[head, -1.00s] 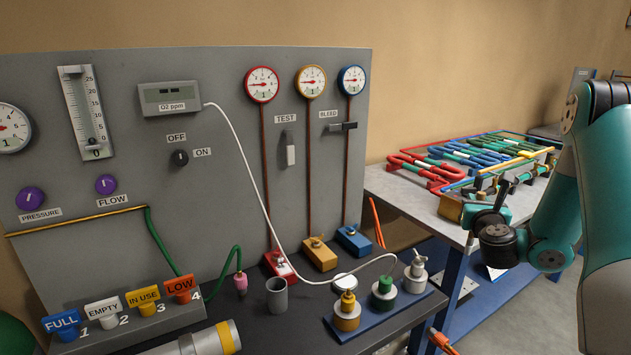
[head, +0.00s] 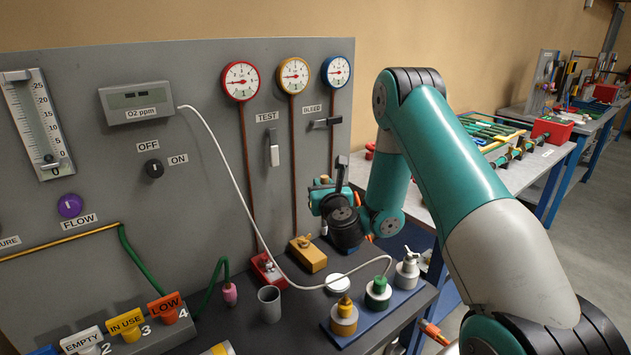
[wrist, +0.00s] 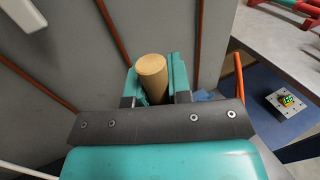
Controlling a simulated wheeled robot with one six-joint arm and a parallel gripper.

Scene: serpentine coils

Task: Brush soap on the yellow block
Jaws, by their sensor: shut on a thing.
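The yellow block (head: 308,254) sits on the dark bench below the yellow-rimmed gauge, with a brass fitting on its top. My gripper (head: 322,196) is above and to the right of it, in front of the panel. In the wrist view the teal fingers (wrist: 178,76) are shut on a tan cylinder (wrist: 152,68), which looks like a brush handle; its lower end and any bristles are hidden. The held piece is clear of the yellow block. A grey cup (head: 269,303) stands on the bench front; its contents cannot be made out.
A red block (head: 266,269) with a fitting is left of the yellow one. A blue tray (head: 395,312) holds several capped bottles at the right. A white cable (head: 222,158) loops from the O2 meter (head: 136,103) across the bench. A side table (head: 415,205) stands behind my arm.

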